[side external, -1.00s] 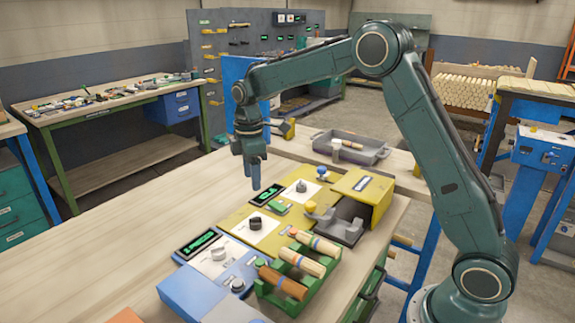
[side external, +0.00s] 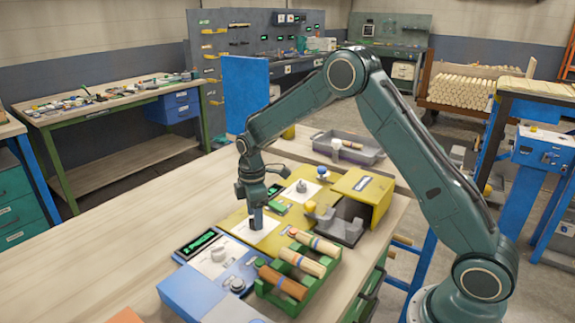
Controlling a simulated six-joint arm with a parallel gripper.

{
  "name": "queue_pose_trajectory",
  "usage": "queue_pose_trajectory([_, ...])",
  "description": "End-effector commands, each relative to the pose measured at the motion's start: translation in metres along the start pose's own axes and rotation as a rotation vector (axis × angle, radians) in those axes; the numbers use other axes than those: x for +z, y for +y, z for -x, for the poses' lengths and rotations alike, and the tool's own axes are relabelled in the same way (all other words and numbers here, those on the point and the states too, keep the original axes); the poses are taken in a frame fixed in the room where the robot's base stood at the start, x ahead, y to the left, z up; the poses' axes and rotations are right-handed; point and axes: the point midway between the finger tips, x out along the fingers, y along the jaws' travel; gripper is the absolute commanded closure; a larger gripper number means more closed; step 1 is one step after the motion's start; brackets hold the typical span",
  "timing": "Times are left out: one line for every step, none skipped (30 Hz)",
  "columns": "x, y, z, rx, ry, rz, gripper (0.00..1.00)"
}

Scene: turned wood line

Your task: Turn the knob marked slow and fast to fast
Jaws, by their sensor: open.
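My gripper (side external: 256,226) points straight down at the middle yellow panel (side external: 268,238). Its fingertips are at the dark knob on that panel's white plate (side external: 242,230). The fingers hide most or all of this knob, and I cannot tell whether they touch it. A grey knob (side external: 301,186) sits on a white plate farther back. A pale knob (side external: 218,254) sits on a white plate nearer the front, and another grey knob (side external: 238,285) is on the blue panel. The markings are too small to read, so I cannot tell which knob reads slow and fast.
A green rack (side external: 266,291) with several wooden cylinders stands just right of the panels. A yellow box (side external: 372,184) with a grey cradle is behind it. A lit display (side external: 198,243) is at the left. The bench (side external: 130,235) is clear to the left.

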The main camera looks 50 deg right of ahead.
Motion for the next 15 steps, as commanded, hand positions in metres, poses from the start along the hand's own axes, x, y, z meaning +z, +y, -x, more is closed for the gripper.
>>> queue_pose_trajectory([0.0,0.0,-0.005,-0.001,0.0,0.0,0.46])
queue_pose_trajectory([0.0,0.0,-0.007,0.0,0.0,0.0,0.46])
queue_pose_trajectory([0.0,0.0,-0.009,0.0,0.0,0.0,0.46])
queue_pose_trajectory([0.0,0.0,-0.011,0.0,0.0,0.0,0.46])
queue_pose_trajectory([0.0,0.0,-0.012,0.0,0.0,0.0,0.46])
queue_pose_trajectory([0.0,0.0,-0.013,0.0,0.0,0.0,0.46])
queue_pose_trajectory([0.0,0.0,-0.014,0.0,0.0,0.0,0.46])
queue_pose_trajectory([0.0,0.0,-0.015,0.001,0.0,0.0,0.46])
queue_pose_trajectory([0.0,0.0,-0.015,0.001,0.0,0.0,0.46])
queue_pose_trajectory([0.0,0.0,-0.015,0.001,0.0,0.0,0.46])
queue_pose_trajectory([0.0,0.0,-0.015,0.001,0.001,0.0,0.46])
queue_pose_trajectory([0.0,0.0,-0.015,0.001,0.0,0.0,0.46])
queue_pose_trajectory([0.0,0.0,-0.015,0.001,0.0,0.0,0.46])
queue_pose_trajectory([0.0,0.0,-0.015,0.001,0.0,0.0,0.46])
queue_pose_trajectory([0.0,0.0,-0.015,0.001,0.0,0.0,0.46])
